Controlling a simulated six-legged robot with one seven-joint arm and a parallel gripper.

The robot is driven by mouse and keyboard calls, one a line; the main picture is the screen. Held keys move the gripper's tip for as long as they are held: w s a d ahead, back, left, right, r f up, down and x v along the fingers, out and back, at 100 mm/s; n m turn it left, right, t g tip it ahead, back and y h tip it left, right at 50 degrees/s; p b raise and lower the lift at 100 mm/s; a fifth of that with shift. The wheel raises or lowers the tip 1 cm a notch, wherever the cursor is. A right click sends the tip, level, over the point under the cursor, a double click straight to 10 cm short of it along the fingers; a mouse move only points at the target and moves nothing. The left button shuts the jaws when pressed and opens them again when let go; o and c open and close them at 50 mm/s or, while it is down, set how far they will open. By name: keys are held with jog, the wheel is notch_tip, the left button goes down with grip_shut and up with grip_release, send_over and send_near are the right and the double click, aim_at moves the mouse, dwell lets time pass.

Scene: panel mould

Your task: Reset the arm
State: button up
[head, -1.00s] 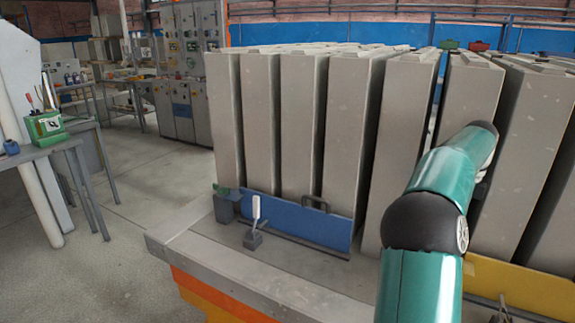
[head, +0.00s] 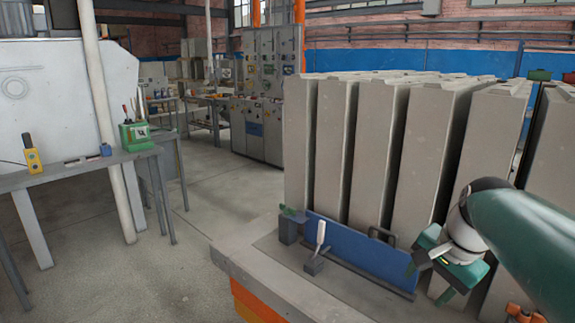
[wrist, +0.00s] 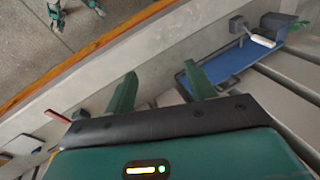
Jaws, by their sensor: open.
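My gripper (head: 430,284) is at the right of the head view, in front of the grey panels and beside the right end of the blue plate (head: 362,250). It also shows in the wrist view (wrist: 160,72), where its two green fingers stand apart with nothing between them. The blue plate (wrist: 222,68) lies beyond the right finger there. A white-handled lever (head: 319,237) stands on the ledge in front of the plate and shows in the wrist view (wrist: 261,40).
Tall grey panels (head: 372,150) stand in a row on the mould base (head: 262,262). A table (head: 75,170) at left bears a yellow device (head: 32,156) and a green box (head: 135,135). The floor (head: 190,220) between is clear. A red handle (wrist: 57,116) shows in the wrist view.

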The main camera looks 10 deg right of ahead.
jog(key=s+a+f+n+t, duration=0.1)
jog(key=s+a+f+n, duration=0.1)
jog(key=s+a+n, duration=0.3)
jog(key=s+a+f+n+t+h, duration=0.1)
jog(key=s+a+f+n, duration=0.2)
jog(key=a, duration=0.7)
jog(key=s+n, duration=0.2)
jog(key=n, duration=0.2)
jog(key=shift+s+f, duration=0.2)
jog(key=shift+f, duration=0.1)
